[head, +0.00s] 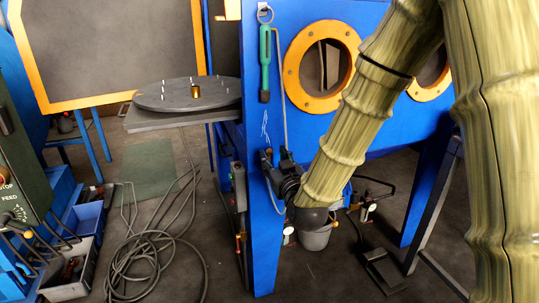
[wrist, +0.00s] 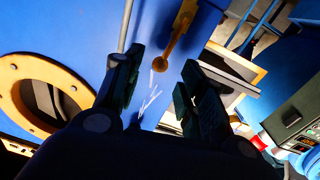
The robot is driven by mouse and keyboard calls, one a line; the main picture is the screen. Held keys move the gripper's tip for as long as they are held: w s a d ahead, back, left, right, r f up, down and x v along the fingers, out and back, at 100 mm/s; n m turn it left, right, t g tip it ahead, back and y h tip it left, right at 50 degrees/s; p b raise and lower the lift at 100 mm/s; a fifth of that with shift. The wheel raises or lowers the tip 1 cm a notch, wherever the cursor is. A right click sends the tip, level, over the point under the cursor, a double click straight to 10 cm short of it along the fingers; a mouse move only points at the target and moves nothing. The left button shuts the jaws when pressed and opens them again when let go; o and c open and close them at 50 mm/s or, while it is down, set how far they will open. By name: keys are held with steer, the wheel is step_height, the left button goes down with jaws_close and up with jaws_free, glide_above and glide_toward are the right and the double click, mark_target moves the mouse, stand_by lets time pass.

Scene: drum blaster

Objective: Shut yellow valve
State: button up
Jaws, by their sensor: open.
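A yellow-orange lever with a round knob (wrist: 176,40) shows in the wrist view, on or by the edge of the blue cabinet. It looks like the yellow valve. My gripper (head: 275,156) is in front of the cabinet's narrow blue front post, below the hanging green tool. In the wrist view, my gripper (wrist: 161,62) has its fingers spread with nothing between them. The lever's knob appears beyond the gap, apart from the fingers.
The blue cabinet (head: 310,120) has orange-rimmed portholes (head: 288,90). A green tool (head: 265,62) hangs on it beside a thin grey pipe. A round turntable (head: 185,97) stands at left. Coiled hose (head: 140,262) lies on the floor.

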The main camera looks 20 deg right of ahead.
mark_target(271, 154)
steer(key=shift+w+b, duration=0.35)
steer(key=shift+w, duration=2.15)
jaws_close()
